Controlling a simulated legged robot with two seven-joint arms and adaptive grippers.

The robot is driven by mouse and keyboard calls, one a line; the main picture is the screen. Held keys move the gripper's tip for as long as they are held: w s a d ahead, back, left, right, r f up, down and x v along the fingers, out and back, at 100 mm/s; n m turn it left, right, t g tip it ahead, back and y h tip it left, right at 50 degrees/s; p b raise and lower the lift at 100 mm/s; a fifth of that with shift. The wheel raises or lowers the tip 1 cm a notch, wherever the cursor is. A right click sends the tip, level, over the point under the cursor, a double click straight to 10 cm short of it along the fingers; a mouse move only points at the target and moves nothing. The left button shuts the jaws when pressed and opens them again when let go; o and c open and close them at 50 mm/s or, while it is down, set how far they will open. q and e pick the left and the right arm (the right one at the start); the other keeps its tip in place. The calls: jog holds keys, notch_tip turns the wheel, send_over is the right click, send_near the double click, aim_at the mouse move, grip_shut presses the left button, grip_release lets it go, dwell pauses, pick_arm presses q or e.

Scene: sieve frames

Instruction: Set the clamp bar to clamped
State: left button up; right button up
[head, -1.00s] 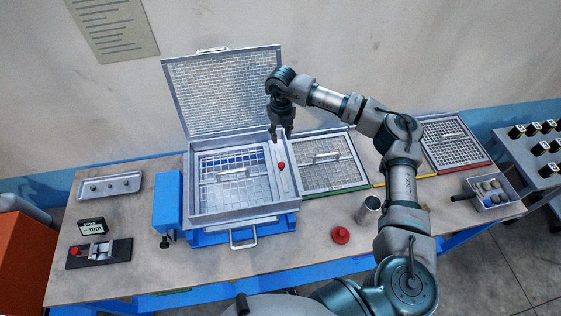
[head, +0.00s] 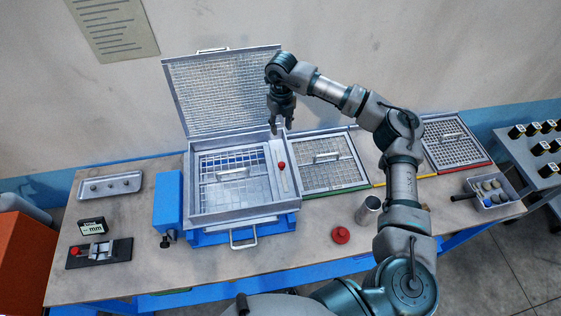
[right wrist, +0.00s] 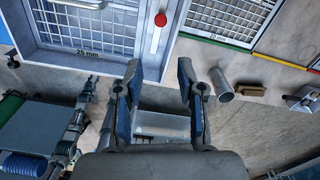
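The clamp bar (head: 278,158) is a pale strip with a red knob (head: 281,165), along the right side of the open sieve box (head: 190,213). In the right wrist view the clamp bar (right wrist: 154,38) lies beyond the fingertips, its red knob (right wrist: 160,19) near the top. My right gripper (head: 281,130) is above the box's back right corner, apart from the bar. In the right wrist view its two fingers (right wrist: 158,72) are spread with nothing between them. A grey jointed part at left there may be my left arm; its fingers are unclear.
The mesh lid (head: 220,90) stands raised behind the box. A framed sieve (head: 325,178) lies right of it. A blue block (head: 168,202) adjoins the box's left side.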

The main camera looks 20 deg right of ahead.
notch_tip(320, 180, up, 12)
dwell(0.6)
jog(key=shift+d+f, duration=0.1)
